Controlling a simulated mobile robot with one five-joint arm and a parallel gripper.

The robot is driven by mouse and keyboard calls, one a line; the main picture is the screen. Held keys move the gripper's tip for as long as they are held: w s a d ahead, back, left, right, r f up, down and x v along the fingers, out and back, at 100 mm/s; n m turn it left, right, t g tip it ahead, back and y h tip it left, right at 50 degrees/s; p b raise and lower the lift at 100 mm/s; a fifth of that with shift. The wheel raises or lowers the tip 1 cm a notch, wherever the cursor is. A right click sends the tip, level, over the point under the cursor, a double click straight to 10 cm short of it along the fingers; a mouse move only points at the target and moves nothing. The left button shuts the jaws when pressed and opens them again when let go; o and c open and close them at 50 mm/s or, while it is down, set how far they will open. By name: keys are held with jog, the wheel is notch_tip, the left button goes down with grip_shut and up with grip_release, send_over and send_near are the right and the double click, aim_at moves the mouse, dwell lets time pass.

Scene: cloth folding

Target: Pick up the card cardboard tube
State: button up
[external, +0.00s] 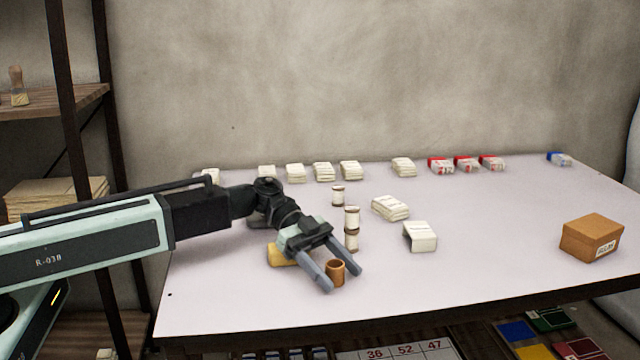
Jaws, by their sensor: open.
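A short brown cardboard tube (335,274) stands upright on the white table (470,270) near its front edge, left of the middle. My gripper (343,281) is open, and its two grey fingers point toward the front right. The tube shows between the fingers, close to the left one. I cannot tell whether either finger touches it. Nothing is seen held.
White spools (351,222) stand just behind my gripper. A yellow object (281,255) lies left of it, partly hidden. Folded cloth stacks (390,208) and a white folded piece (420,237) lie to the right. A brown box (591,238) sits far right. The front right table is clear.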

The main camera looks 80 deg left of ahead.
grip_shut()
jog(key=shift+r, duration=0.1)
